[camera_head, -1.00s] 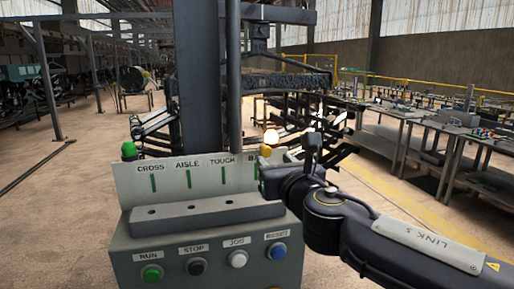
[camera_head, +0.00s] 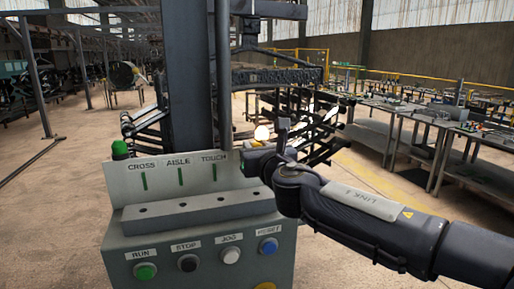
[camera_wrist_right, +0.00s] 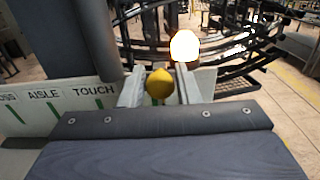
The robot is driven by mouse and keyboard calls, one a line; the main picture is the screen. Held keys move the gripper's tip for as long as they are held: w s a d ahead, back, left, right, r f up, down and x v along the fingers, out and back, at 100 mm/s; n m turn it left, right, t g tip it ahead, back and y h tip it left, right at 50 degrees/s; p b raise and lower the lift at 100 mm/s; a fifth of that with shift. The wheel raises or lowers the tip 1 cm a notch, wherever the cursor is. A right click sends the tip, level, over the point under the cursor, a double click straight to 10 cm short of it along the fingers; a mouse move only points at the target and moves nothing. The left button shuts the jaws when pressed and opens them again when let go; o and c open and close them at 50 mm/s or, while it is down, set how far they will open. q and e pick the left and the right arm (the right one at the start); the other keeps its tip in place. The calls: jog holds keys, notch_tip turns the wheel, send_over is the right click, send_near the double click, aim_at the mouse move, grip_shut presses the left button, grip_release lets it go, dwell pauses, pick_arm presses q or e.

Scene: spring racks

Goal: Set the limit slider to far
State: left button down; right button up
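A grey control console (camera_head: 130,225) stands in front of me with a label plate (camera_head: 160,192) reading CROSS, AISLE and TOUCH above green marks. My right gripper (camera_head: 250,160) is at the right end of this plate and covers part of it. In the right wrist view its two fingers (camera_wrist_right: 160,74) are apart, with a round yellow knob (camera_wrist_right: 159,86) between them. I cannot tell whether the fingers touch the knob. No part is labelled as the limit slider, and I cannot tell whether this knob belongs to it. My left gripper is out of view.
A green knob (camera_head: 120,149) sits at the plate's left end. RUN (camera_head: 145,271), STOP (camera_head: 188,263), JOG (camera_head: 231,256) and RESET (camera_head: 269,245) buttons line the front. A dark column (camera_head: 189,75) rises behind. A lit lamp (camera_head: 262,132) stands just beyond my right gripper.

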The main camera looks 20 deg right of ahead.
grip_shut()
jog(key=d, duration=0.3)
jog(key=shift+b, duration=0.35)
jog(key=shift+o, duration=1.8)
grip_release()
jog(key=shift+d, duration=0.15)
jog(key=s, duration=0.7)
jog(key=shift+s, duration=0.35)
